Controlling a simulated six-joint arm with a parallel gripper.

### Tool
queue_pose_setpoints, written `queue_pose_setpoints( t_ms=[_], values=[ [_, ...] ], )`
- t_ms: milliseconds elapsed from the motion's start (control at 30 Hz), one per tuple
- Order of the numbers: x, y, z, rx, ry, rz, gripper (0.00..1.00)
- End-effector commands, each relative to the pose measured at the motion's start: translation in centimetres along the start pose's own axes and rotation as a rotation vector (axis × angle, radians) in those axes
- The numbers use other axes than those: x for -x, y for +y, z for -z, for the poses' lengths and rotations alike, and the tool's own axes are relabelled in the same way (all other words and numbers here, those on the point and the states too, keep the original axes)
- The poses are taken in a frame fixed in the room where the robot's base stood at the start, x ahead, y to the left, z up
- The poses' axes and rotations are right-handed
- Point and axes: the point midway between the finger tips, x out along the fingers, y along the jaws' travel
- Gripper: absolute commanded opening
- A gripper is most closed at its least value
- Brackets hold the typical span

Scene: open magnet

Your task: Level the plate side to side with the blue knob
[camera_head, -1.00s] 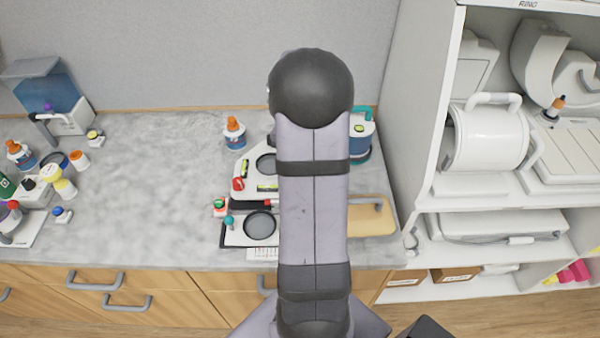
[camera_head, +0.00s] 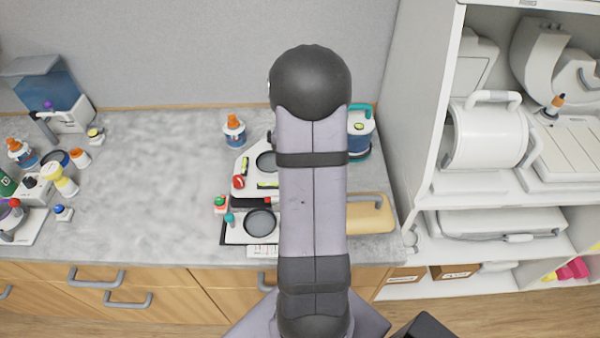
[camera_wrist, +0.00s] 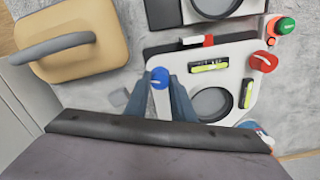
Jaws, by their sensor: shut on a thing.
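The white plate (camera_wrist: 236,70) lies on the counter under my gripper in the wrist view. It carries a blue knob (camera_wrist: 159,76), a red knob (camera_wrist: 263,61), a round dark window and two yellow-green level vials. One vial (camera_wrist: 208,66) lies crosswise, the other (camera_wrist: 247,93) stands near the plate's edge; their bubbles are too small to read. My gripper (camera_wrist: 160,86) is shut on the blue knob, one finger on each side. In the head view my arm hides the gripper and the blue knob, while part of the plate (camera_head: 246,165) and the red knob (camera_head: 239,182) show.
A tan block with a grey handle (camera_wrist: 75,40) stands beside the plate. A black-and-white device (camera_wrist: 168,12) and a green button (camera_wrist: 285,26) lie close by. An orange-capped bottle (camera_head: 234,132) stands behind the plate. The counter's middle left is clear.

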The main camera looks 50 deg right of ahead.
Motion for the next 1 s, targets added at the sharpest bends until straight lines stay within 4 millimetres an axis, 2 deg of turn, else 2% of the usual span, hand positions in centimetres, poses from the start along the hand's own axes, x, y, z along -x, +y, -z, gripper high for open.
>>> queue_pose_setpoints(
  t_ms=[700,1000],
  values=[
    [0.05,-0.07,0.07,-0.443,0.001,-0.014,0.0],
    [0.06,-0.07,0.1,-0.544,0.001,-0.017,0.0]
  ],
)
